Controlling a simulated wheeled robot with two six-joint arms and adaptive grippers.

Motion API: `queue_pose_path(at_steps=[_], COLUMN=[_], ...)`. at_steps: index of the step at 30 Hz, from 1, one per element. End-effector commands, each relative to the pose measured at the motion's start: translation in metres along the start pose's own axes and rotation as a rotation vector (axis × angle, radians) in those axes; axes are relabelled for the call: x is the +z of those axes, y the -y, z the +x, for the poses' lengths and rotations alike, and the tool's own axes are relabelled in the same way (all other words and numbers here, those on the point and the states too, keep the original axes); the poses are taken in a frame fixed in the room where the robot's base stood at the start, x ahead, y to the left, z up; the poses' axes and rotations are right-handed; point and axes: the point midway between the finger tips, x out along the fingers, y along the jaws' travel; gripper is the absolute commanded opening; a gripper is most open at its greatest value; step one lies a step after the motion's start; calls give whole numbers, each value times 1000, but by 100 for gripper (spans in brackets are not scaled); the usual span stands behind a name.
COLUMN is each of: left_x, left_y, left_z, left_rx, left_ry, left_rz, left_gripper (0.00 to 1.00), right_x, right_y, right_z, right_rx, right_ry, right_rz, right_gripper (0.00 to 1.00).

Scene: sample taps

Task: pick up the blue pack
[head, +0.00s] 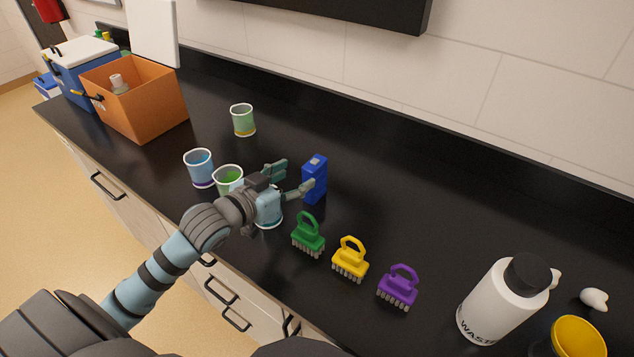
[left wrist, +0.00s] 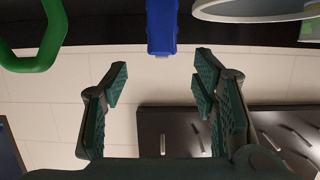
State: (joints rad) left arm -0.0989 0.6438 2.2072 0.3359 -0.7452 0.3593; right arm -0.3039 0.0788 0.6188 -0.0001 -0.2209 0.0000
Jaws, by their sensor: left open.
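The blue pack (head: 314,181) stands upright on the black counter in the head view. It also shows at the top middle of the left wrist view (left wrist: 161,26). My left gripper (head: 290,179) is just left of the pack in the head view, with its jaws open and pointing toward it. In the left wrist view the two fingers (left wrist: 161,80) are spread wide with nothing between them, and the pack lies ahead of the gap, roughly centred. I cannot tell whether a fingertip touches the pack. My right gripper is not in view.
Several cups stand near my left arm, including a green one (head: 227,179) and a blue-purple one (head: 200,167). Green (head: 308,238), yellow (head: 350,262) and purple (head: 399,289) brushes line the front. A white waste bottle (head: 495,305) stands right; an orange box (head: 150,105) stands far left.

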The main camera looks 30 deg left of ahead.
Motion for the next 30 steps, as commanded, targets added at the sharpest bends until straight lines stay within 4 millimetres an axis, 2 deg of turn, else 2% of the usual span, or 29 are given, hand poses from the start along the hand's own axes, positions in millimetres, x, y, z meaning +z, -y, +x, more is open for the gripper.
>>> queue_pose_path(at_steps=[3,8,15,22,30], left_x=[2,3,5,4,4], left_y=[2,1,0,0,0], left_z=[26,45,89,92,92], left_rx=[-5,-3,-1,0,0], left_ry=[0,3,2,4,4], left_rz=[-3,0,1,4,3], left_gripper=[53,53,53,53,10], right_x=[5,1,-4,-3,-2], right_y=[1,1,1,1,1], right_z=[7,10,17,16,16], right_rx=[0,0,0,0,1], right_ry=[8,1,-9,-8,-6], right_rz=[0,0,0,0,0], right_gripper=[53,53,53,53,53])
